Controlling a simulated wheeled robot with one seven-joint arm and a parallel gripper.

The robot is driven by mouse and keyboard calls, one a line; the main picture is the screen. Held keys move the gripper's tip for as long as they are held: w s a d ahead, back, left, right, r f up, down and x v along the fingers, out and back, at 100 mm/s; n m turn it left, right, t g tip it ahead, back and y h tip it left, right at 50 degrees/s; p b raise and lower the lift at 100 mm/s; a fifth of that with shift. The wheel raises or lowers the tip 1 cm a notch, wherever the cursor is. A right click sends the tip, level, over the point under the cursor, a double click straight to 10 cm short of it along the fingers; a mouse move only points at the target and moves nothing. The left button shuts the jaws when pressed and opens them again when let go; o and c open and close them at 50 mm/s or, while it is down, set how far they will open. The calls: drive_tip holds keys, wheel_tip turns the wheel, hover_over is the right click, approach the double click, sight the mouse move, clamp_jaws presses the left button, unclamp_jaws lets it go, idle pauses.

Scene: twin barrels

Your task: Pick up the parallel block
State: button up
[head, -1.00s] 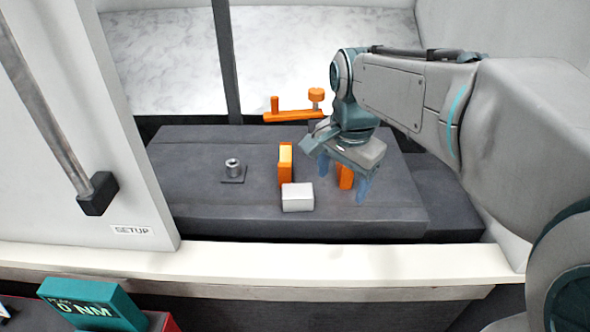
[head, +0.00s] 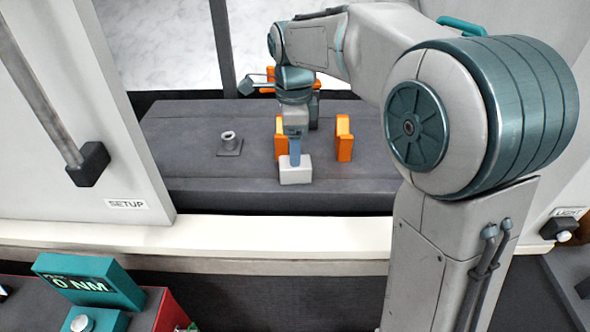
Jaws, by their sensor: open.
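The parallel block appears to be the small white block (head: 296,175) at the front middle of the grey table (head: 190,175). My gripper (head: 295,160) points down over it, and its blue fingers reach the block's upper part. Only one finger shows clearly; the other is hidden behind it or in line with it. The gripper is open. I cannot tell whether the fingers touch the block. The block still rests on the table.
Orange upright pieces stand left (head: 280,138) and right (head: 344,138) of my gripper. A metal cylinder on a small base (head: 229,140) stands to the left. A pale sill (head: 250,235) runs along the front; a white door panel (head: 75,130) is at left.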

sight(295, 169)
drive_tip(key=f, duration=0.6)
drive_tip(key=shift+s+d+f, duration=0.15)
drive_tip(key=shift+s+f, duration=0.1)
drive_tip(key=shift+s, duration=0.1)
drive_tip(key=c, duration=1.5)
drive_tip(key=shift+r, duration=0.15)
clamp_jaws()
